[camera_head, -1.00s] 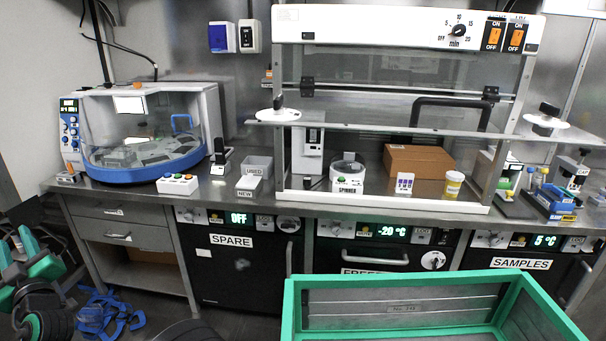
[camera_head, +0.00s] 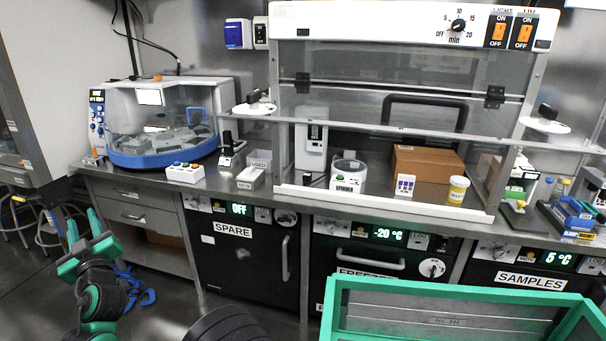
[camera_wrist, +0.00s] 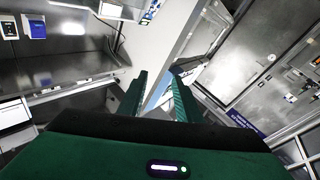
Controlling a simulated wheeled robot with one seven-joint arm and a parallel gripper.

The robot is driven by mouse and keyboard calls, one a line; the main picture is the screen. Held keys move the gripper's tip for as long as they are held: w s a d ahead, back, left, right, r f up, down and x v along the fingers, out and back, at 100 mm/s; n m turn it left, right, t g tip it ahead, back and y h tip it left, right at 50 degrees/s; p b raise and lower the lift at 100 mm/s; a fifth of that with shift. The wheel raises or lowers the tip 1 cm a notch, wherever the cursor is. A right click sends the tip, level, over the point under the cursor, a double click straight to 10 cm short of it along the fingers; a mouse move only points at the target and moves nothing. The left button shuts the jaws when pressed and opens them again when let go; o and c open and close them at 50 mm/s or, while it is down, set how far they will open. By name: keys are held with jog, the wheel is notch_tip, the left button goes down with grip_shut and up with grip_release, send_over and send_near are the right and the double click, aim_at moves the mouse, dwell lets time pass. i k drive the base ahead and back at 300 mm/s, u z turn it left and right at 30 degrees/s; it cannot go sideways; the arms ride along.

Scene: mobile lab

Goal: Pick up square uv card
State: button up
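A small white card with a grid of purple squares (camera_head: 405,185) stands upright inside the hood, behind its front opening. It looks like the square UV card. My gripper (camera_head: 82,228) is at the lower left of the head view, in front of the bench and far from the card. In the wrist view, the two green fingers of my gripper (camera_wrist: 158,92) are apart with nothing between them. The card cannot be made out in the wrist view.
The hood's glass sash (camera_head: 400,120) is partly raised above the card. A spinner (camera_head: 348,178) stands left of it, the box (camera_head: 428,172) behind, the jar (camera_head: 457,190) right. A green-rimmed crate (camera_head: 450,290) is in front of the bench at lower right.

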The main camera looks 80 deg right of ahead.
aim_at(405, 183)
jog(key=z, duration=0.05)
jog(key=k, duration=1.1)
jog(key=z, duration=1.5)
